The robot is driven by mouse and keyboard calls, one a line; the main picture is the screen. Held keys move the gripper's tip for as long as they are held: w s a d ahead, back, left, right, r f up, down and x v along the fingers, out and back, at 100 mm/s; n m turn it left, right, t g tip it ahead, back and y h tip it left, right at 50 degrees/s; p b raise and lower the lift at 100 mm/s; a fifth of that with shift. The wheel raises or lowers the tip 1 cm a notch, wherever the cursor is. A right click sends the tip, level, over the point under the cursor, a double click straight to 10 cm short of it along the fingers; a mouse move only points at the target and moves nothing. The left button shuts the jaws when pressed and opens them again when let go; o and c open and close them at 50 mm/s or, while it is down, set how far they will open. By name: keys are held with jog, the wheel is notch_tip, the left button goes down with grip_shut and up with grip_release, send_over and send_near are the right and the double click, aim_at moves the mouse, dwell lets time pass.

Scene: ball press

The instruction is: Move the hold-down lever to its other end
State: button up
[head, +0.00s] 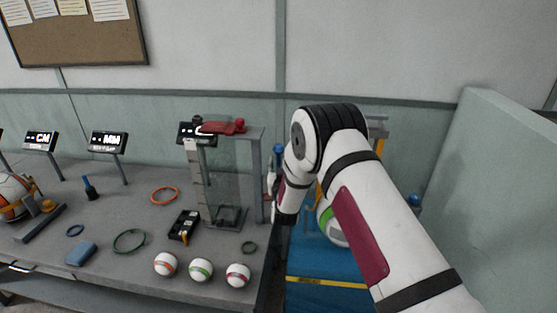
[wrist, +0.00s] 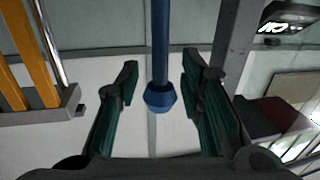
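A blue rod with a wider blue knob (wrist: 160,97) stands between my fingers in the wrist view. I take it to be the hold-down lever, though the frames do not confirm this. A blue upright end (head: 278,150) beside my arm in the head view may be the same part. My gripper (wrist: 160,82) is open, with one finger on each side of the rod and a visible gap to both. In the head view my forearm hides most of my gripper. The press with yellow posts (wrist: 20,70) is partly hidden behind my arm, as is the green-striped ball (head: 331,226).
A grey stand with a red piece (head: 224,127) on top is left of my arm. Several balls (head: 201,269), rings (head: 129,241) and small displays (head: 108,142) are on the grey table (head: 110,205). A pale partition (head: 495,190) is at the right.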

aim_at(279, 160)
jog(key=shift+w, duration=2)
jog(key=shift+c, duration=0.4)
grip_shut()
